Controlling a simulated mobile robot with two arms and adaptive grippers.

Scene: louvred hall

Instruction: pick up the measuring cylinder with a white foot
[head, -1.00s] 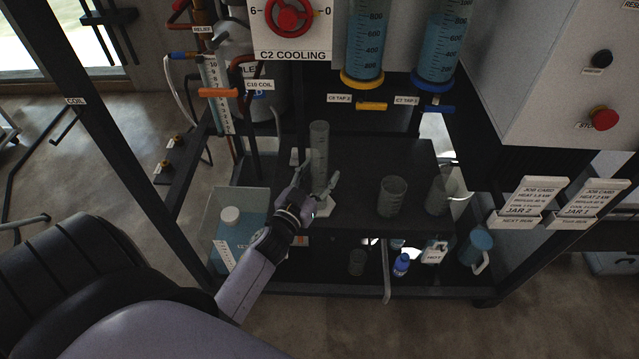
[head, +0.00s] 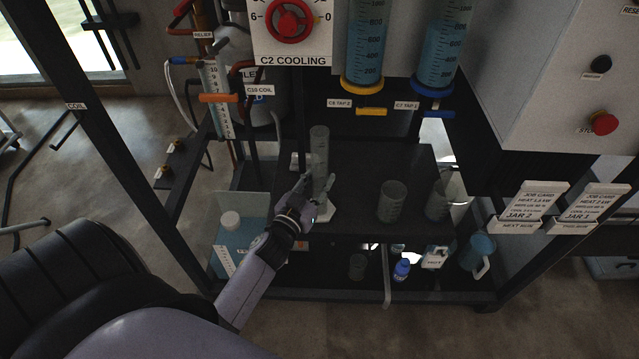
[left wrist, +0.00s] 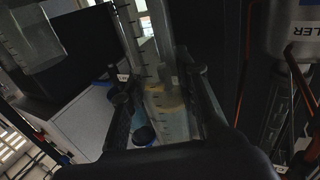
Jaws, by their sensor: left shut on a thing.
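The measuring cylinder (head: 319,150) is a tall clear tube with a white foot (head: 322,214). It stands upright on the dark shelf near the left front. My left gripper (head: 318,190) is shut on the lower part of the tube, just above the foot. In the left wrist view the marked tube (left wrist: 150,50) runs between the two fingers of my gripper (left wrist: 165,95). The fingers hide part of the tube. My right gripper is not in view.
Two clear beakers (head: 391,203) (head: 438,198) stand to the right on the same shelf (head: 350,160). Below are a blue-capped bottle (head: 402,270), a blue jug (head: 477,252) and a white-capped container (head: 231,235). Blue-filled columns (head: 366,45) with taps hang above the shelf's back.

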